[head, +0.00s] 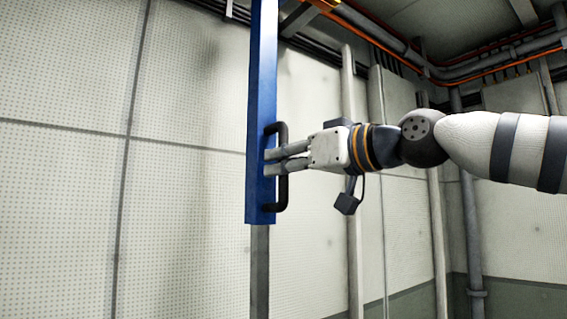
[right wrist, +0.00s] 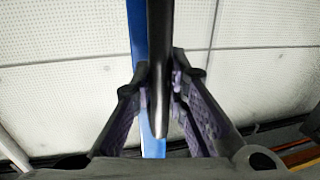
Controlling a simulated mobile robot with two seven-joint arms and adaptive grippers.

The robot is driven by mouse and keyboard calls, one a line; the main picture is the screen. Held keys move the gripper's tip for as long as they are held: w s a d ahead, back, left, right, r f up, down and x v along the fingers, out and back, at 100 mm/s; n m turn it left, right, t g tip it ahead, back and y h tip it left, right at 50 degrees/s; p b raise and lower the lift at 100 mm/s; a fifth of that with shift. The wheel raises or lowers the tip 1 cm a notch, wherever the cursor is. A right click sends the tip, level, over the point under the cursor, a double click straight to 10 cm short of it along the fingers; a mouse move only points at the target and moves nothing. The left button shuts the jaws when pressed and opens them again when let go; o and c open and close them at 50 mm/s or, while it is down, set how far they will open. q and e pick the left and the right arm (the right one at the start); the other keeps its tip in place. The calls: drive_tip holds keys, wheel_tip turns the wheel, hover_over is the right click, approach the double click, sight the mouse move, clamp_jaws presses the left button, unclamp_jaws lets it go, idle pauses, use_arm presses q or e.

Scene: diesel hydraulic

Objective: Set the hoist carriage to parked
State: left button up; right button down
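The hoist carriage appears to be the long blue vertical beam (head: 262,100), which sits over a narrower grey post (head: 260,270). A black bar handle (head: 282,190) is fixed upright to its right side, near its lower end. My right gripper (head: 272,161) reaches in from the right with its fingertips at the handle. In the right wrist view the handle (right wrist: 159,60) runs between the two fingers, which close against it from both sides. The blue beam (right wrist: 138,30) shows behind it there. My left gripper is not in view. No parked mark can be made out.
A pale dotted panel wall (head: 70,180) stands behind the beam. Grey vertical pipes (head: 470,230) and orange and grey overhead pipes (head: 490,60) run at the right and top. The space left of the beam and below my right arm looks clear.

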use_arm(q)
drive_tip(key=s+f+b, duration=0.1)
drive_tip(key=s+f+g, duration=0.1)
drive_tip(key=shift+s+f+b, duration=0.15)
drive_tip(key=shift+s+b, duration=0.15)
drive_tip(key=shift+b, duration=0.1)
use_arm(e)
drive_tip(key=w+d, duration=0.5)
drive_tip(key=d, duration=0.3)
drive_tip(key=shift+w, duration=0.4)
drive_tip(key=shift+d, duration=0.1)
drive_tip(key=c, duration=1.8)
unclamp_jaws()
drive_tip(key=shift+c, duration=0.2)
drive_tip(key=shift+o, duration=1.4)
drive_tip(key=shift+w+d, duration=0.1)
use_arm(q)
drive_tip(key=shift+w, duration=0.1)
